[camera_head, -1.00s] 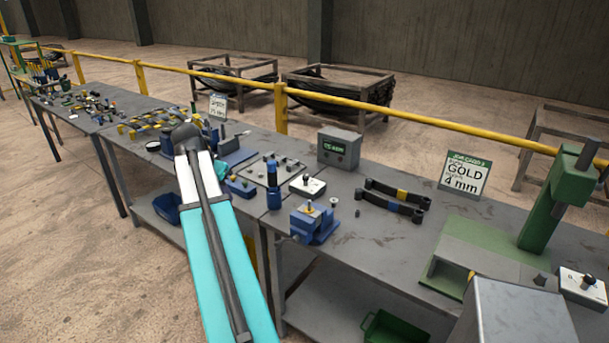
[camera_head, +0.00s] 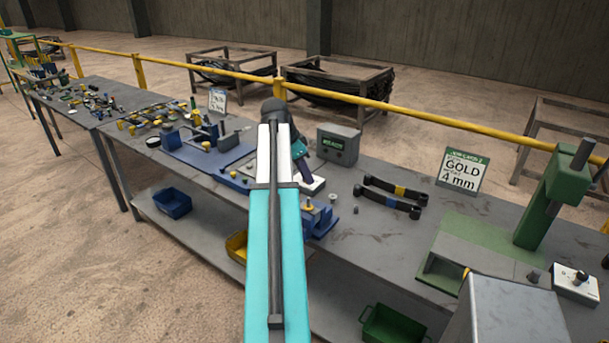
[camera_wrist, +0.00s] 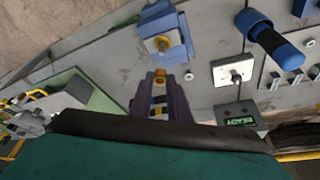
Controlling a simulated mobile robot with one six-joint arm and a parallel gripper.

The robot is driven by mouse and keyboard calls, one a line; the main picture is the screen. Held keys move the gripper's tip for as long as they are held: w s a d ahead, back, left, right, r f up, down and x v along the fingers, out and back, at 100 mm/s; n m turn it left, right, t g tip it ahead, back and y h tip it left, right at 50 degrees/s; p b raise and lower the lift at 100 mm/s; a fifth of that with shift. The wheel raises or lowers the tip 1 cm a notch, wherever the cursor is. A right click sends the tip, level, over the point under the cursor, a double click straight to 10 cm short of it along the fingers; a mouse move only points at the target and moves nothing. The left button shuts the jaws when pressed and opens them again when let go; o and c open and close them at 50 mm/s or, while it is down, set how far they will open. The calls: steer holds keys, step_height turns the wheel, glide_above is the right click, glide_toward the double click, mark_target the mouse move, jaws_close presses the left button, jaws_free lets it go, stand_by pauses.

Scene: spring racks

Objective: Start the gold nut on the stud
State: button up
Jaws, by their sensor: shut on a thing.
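My gripper (camera_wrist: 160,84) is shut on a small gold nut (camera_wrist: 160,74), held at its fingertips in the wrist view. The blue vise (camera_wrist: 180,22) is just beyond the fingertips, with a gold-coloured piece and the stud (camera_wrist: 162,43) at its top. A gap shows between the held nut and the stud in that view; their height difference cannot be told. In the head view my gripper (camera_head: 304,152) hangs behind the vise (camera_head: 322,222), whose left part my arm covers. The stud piece (camera_head: 308,204) shows beside my arm; the held nut cannot be made out.
A small grey nut (camera_wrist: 188,76) lies near the vise. A white box with a knob (camera_wrist: 233,74) and a READY display box (camera_head: 338,146) stand close by.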

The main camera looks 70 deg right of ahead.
steer(key=shift+a, duration=0.1)
stand_by(0.3)
steer(key=shift+f+b, duration=1.05)
steer(key=shift+f, duration=1.55)
steer(key=shift+f+b, duration=0.45)
steer(key=shift+f, duration=0.55)
stand_by(1.0)
steer(key=o, duration=1.4)
steer(key=shift+r, duration=0.15)
steer(key=shift+r+p, duration=1.9)
steer(key=shift+r, duration=1.5)
